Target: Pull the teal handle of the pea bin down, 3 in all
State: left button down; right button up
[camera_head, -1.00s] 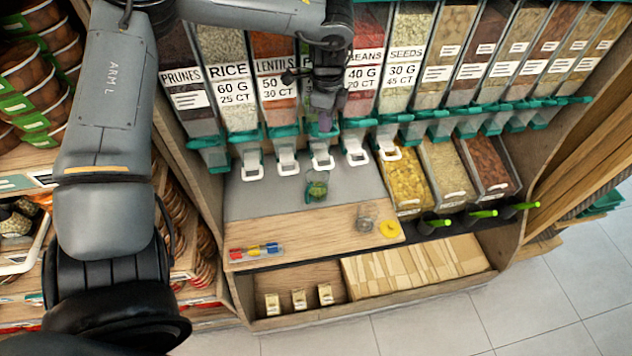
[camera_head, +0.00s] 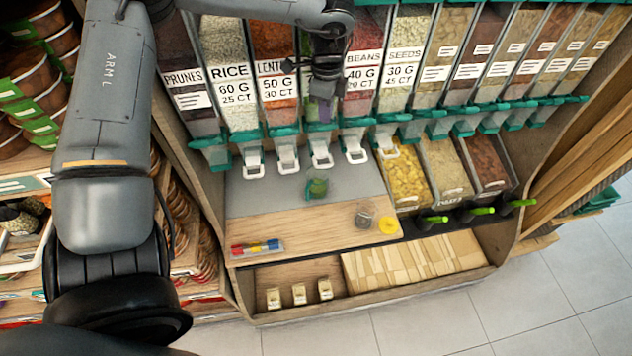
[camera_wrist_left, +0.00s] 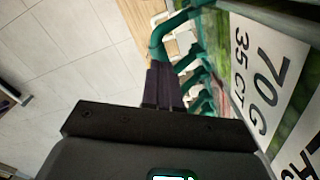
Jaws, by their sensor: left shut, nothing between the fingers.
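The pea bin stands between the lentils bin (camera_head: 275,60) and the beans bin (camera_head: 362,70). Its front is mostly hidden behind my left gripper (camera_head: 319,112) in the head view. In the left wrist view its label (camera_wrist_left: 262,75) reads 70 G, 35 CT. The teal handle (camera_wrist_left: 165,36) shows just beyond my left fingertips there. My left fingers are shut and empty, in front of the bin and just above the handle; I cannot tell whether they touch it. The white spout (camera_head: 321,160) hangs below. A green cup (camera_head: 317,188) stands under it. My right gripper is not in view.
Neighbouring bins with teal handles and white spouts flank the pea bin closely. A glass jar (camera_head: 364,217) and a yellow disc (camera_head: 389,225) sit on the wooden ledge (camera_head: 310,228). Open bins with green-handled scoops (camera_head: 434,220) are at the right.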

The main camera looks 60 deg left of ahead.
aim_at(325, 129)
pick_arm(q)
jog(key=shift+f, duration=0.15)
jog(key=shift+f+b, duration=0.65)
jog(key=shift+f, duration=0.2)
jog(key=shift+s+d+f+b, duration=0.1)
jog(key=shift+d+f+b, duration=0.1)
jog(key=shift+f+b, duration=0.95)
jog(key=shift+s+d+f+b, duration=0.1)
jog(key=shift+d+f+b, duration=0.1)
jog(key=shift+f+b, duration=0.85)
jog(key=shift+f+p, duration=0.1)
jog(key=shift+p, duration=0.25)
jog(key=shift+a+r+p, duration=0.15)
jog(key=shift+r+p, duration=0.55)
jog(key=shift+r, duration=0.3)
jog(key=shift+a+r+p, duration=0.1)
jog(key=shift+r+p, duration=0.6)
jog(key=shift+r, duration=0.3)
jog(key=shift+w+a+r+p, duration=0.15)
jog(key=shift+r+p, duration=0.75)
jog(key=shift+r, duration=0.4)
